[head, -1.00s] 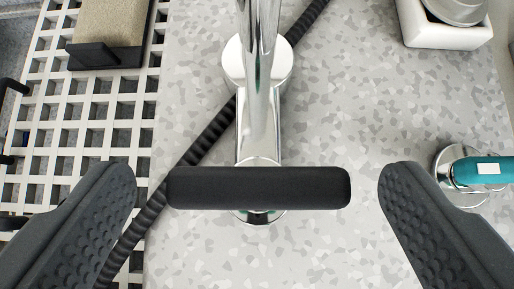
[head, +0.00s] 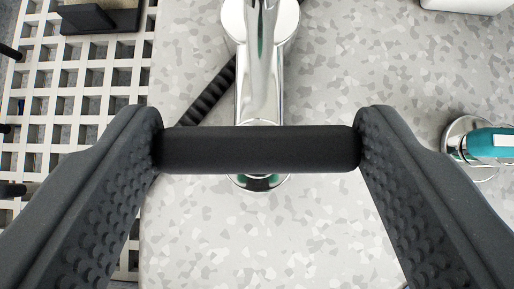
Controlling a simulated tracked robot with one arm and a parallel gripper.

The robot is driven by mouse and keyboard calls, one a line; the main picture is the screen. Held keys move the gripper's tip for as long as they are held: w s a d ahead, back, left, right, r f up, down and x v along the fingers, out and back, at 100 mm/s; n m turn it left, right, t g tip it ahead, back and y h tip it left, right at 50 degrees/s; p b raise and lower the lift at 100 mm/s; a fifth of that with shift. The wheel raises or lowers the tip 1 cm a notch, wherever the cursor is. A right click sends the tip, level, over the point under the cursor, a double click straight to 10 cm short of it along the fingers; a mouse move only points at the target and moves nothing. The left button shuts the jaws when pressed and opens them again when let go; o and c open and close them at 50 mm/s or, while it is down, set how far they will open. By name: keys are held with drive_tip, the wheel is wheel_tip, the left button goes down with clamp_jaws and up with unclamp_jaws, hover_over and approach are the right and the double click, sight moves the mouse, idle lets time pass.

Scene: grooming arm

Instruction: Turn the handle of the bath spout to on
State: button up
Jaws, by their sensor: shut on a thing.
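The bath spout (head: 262,75) is a chrome fitting at the top middle of the head view, standing on a grey speckled surface. Its handle (head: 259,150) is a black bar lying level across the picture, on the near end of the spout body. My gripper (head: 259,140) is shut on the handle, with one dark textured finger at each end of the bar. The fingertips hide the two ends of the bar.
A white grid rack (head: 88,105) runs along the left, with a dark holder (head: 100,18) on it. A black ribbed hose (head: 208,98) passes behind the spout. A chrome and teal fitting (head: 487,142) stands at right. A white dish (head: 467,4) is at the top right.

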drive_tip(key=shift+s+n+y+p, duration=0.1)
drive_tip(key=shift+n+y+p, duration=0.2)
drive_tip(key=shift+n+p, duration=0.1)
drive_tip(key=shift+n+y+p, duration=0.6)
drive_tip(key=shift+n+y, duration=0.4)
drive_tip(key=shift+n, duration=0.2)
drive_tip(key=shift+d+f+n+g+y+b, duration=0.2)
drive_tip(key=shift+n+g+y+b, duration=0.3)
drive_tip(key=shift+n+y+b, duration=0.45)
drive_tip(key=n+b, duration=0.1)
drive_tip(key=n+g+y+b, duration=0.1)
drive_tip(key=n+b, duration=0.1)
drive_tip(key=shift+w+d+y, duration=0.15)
drive_tip(key=shift+w+y, duration=0.1)
drive_tip(key=shift+d+r+n+g+y+p, duration=0.15)
drive_tip(key=shift+n+g+y, duration=0.2)
drive_tip(key=shift+n, duration=0.3)
drive_tip(key=shift+a+r+n+g+y+p, duration=0.15)
drive_tip(key=shift+n+g+y, duration=0.15)
drive_tip(key=shift+n, duration=0.3)
drive_tip(key=shift+d+g, duration=0.15)
drive_tip(key=shift+g, duration=0.1)
drive_tip(key=shift+f+n+p, duration=0.1)
drive_tip(key=shift+n+p, duration=0.3)
drive_tip(key=shift+p, duration=0.2)
drive_tip(key=shift+w+d+n+g+y+p, duration=0.15)
drive_tip(key=shift+n+g+y+p, duration=0.2)
drive_tip(key=shift+p, duration=0.45)
drive_tip(key=shift+n+p, duration=0.25)
drive_tip(key=shift+p, duration=0.55)
